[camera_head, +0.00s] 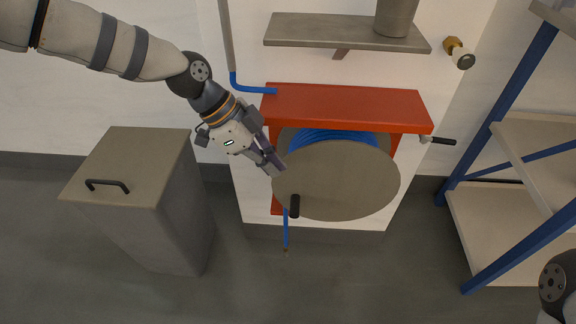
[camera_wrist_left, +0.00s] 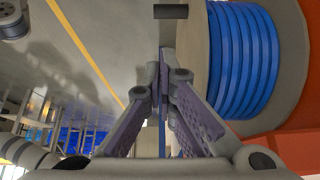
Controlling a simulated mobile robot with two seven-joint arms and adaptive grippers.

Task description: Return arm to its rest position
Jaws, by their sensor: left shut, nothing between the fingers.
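My left arm (camera_head: 150,52) reaches in from the upper left in the head view. My left gripper (camera_head: 277,170) is shut and empty, its tips at the left edge of the round grey reel disc (camera_head: 340,185). In the left wrist view the closed fingers (camera_wrist_left: 163,85) point up the middle, beside the blue hose coil (camera_wrist_left: 243,60). I cannot tell whether the fingers touch the disc. A part of my right arm (camera_head: 556,285) shows at the lower right edge of the head view; its gripper is out of view.
A red hose reel housing (camera_head: 345,103) is on the white wall, with a black crank handle (camera_head: 294,206) on the disc. A grey bin (camera_head: 140,180) stands left, a blue-framed shelf (camera_head: 500,215) right, a grey wall ledge (camera_head: 345,32) above. Floor in front is clear.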

